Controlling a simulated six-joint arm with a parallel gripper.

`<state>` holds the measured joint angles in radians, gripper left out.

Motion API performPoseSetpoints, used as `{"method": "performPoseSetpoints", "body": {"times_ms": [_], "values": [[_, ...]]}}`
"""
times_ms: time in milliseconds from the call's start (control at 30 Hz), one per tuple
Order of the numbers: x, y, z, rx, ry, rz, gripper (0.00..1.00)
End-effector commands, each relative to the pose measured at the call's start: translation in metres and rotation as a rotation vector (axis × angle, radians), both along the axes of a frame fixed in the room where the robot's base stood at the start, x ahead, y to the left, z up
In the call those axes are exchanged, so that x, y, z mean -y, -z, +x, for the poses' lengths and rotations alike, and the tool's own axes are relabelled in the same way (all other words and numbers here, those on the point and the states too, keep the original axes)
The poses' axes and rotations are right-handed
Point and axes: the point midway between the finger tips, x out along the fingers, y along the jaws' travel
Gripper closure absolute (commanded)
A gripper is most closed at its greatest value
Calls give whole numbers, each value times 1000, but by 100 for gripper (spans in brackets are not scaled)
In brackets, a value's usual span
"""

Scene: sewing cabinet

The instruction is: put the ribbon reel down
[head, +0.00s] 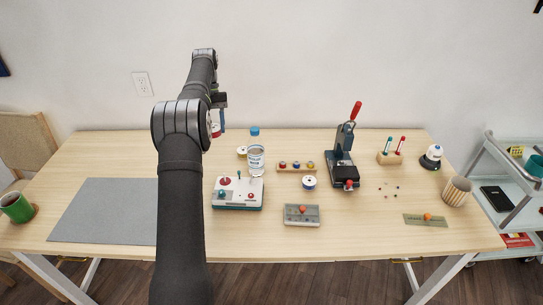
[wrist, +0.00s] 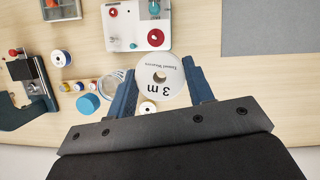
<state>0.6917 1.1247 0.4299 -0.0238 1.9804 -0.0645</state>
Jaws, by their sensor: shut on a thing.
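The ribbon reel (wrist: 174,84) is a white disc with a centre hole and a label reading "3 m" in the wrist view. My gripper (wrist: 160,88) is shut on it, with a blue finger at each side. In the head view my gripper (head: 221,110) is raised over the back of the table. The reel (head: 215,130) shows there as a small red and white piece, mostly hidden behind my arm. The reel appears held above the tabletop (head: 110,155).
A water bottle (head: 256,158) stands close by, right of the reel. The control box (head: 238,200), spool rack (head: 296,168), white spool (head: 309,183) and lever press (head: 343,160) are also near. A grey mat (head: 110,210) lies at left; the wood behind it is clear.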

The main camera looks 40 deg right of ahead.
Motion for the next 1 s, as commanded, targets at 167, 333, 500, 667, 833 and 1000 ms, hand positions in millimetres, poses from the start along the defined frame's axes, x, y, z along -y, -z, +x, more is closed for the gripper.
{"method": "performPoseSetpoints", "body": {"times_ms": [167,333,500,667,833,1000], "values": [[35,1,-13,5,337,-2,78],[65,1,-25,4,649,-1,78],[94,0,-38,0,944,1,78],[121,-1,-52,1,1215,0,78],[150,-1,-70,0,1512,1,78],[182,-2,-93,0,1832,0,78]]}}
